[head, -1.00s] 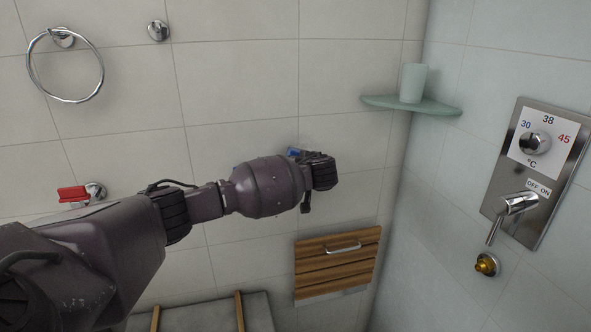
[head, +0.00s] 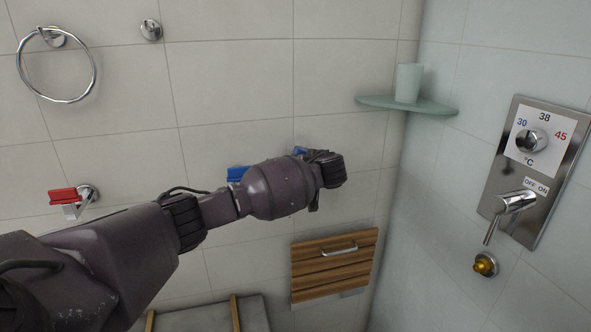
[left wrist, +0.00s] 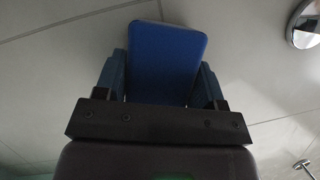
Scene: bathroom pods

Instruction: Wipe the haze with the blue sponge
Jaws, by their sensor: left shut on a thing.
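The blue sponge (left wrist: 168,58) fills the middle of the left wrist view, its flat face towards the camera. My left gripper (left wrist: 160,84) is shut on it, one finger at each side. In the head view my left gripper (head: 328,170) is at the grey tiled wall, left of the corner shelf, and a small blue piece of the sponge (head: 300,151) shows above it. I cannot tell whether the sponge touches the wall. No haze can be made out in either view. My right gripper is not in view.
A red-handled valve (head: 65,196) and a blue handle (head: 238,173), partly behind my arm, are on the wall. A corner shelf (head: 432,107) holds a cup (head: 408,82). A wooden folding seat (head: 333,268) hangs below; a shower control panel (head: 530,165) is at right.

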